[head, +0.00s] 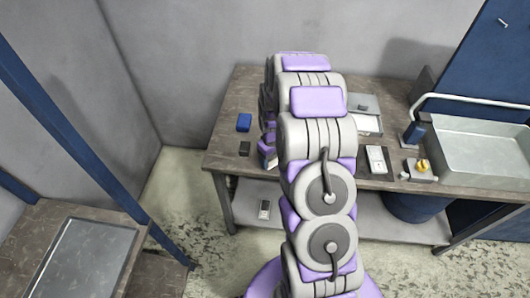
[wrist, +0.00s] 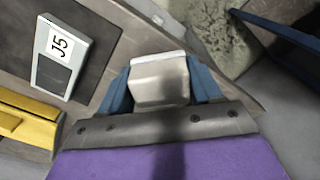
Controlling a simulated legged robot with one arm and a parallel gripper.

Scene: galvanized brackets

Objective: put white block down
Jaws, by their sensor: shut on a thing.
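The white block (wrist: 159,82) sits between the two blue fingers of my gripper (wrist: 158,95) in the wrist view. The fingers press on its left and right sides, and its pale far edge faces away from my wrist. In the head view my arm hides most of my gripper (head: 270,161), which is at the left part of the workbench (head: 225,160). The block cannot be made out clearly there. How high the block is above any surface cannot be told.
A blue block (head: 244,122) and a dark block (head: 244,149) lie on the bench left of my arm. A white device (head: 376,160), a yellow-knobbed plate (head: 422,167) and a metal sink (head: 480,145) are right.

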